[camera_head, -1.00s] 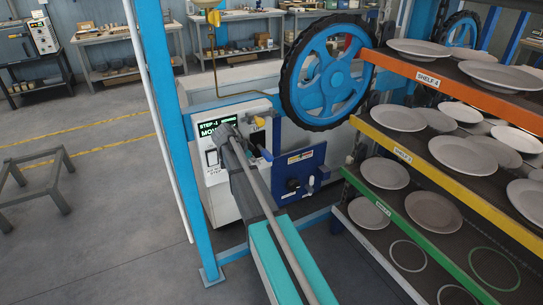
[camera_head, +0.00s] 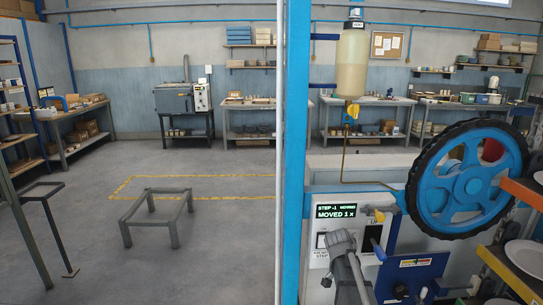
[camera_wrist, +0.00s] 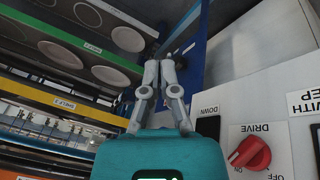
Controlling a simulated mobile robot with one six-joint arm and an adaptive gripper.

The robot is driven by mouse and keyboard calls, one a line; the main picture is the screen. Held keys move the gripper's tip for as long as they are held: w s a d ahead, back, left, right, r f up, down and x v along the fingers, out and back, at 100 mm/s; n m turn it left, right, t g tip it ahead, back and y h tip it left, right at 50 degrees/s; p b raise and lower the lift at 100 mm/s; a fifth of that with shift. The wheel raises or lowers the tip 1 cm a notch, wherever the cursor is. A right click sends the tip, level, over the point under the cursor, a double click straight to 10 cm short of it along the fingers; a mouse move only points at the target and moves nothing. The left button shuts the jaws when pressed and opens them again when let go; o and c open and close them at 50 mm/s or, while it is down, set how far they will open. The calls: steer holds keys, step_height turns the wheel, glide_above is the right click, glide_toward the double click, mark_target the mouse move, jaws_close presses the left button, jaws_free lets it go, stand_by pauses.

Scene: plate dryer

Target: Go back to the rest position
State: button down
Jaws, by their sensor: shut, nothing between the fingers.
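My gripper (camera_wrist: 159,68) is shut and empty in the wrist view, its grey fingertips close together in front of its teal body. A white control panel (camera_wrist: 223,108) lies to its right, with a red DRIVE knob (camera_wrist: 248,153) and a dark DOWN button (camera_wrist: 208,127). I cannot tell which mark the knob points at. In the head view, part of my grey arm (camera_head: 346,268) stands in front of the same panel (camera_head: 318,263); the fingertips are not clear there. The panel's display (camera_head: 336,211) reads "STEP -1 MOVING" and "MOVED 1 x".
Shelves with plates (camera_wrist: 60,55) stand left of my gripper in the wrist view. In the head view, a blue post (camera_head: 297,150), a large blue wheel (camera_head: 467,178) and a blue box (camera_head: 412,275) are near the arm. A low frame (camera_head: 157,215) stands on otherwise open floor.

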steer(key=s+a+n+y, duration=0.2)
steer(key=s+a+n, duration=0.3)
steer(key=s, duration=0.2)
steer(key=s+a+n+y+p, duration=0.1)
steer(key=s+a+n+y, duration=0.1)
steer(key=s+a+n, duration=0.3)
steer(key=shift+s+n, duration=0.5)
steer(key=shift+s, duration=1.15)
stand_by(0.8)
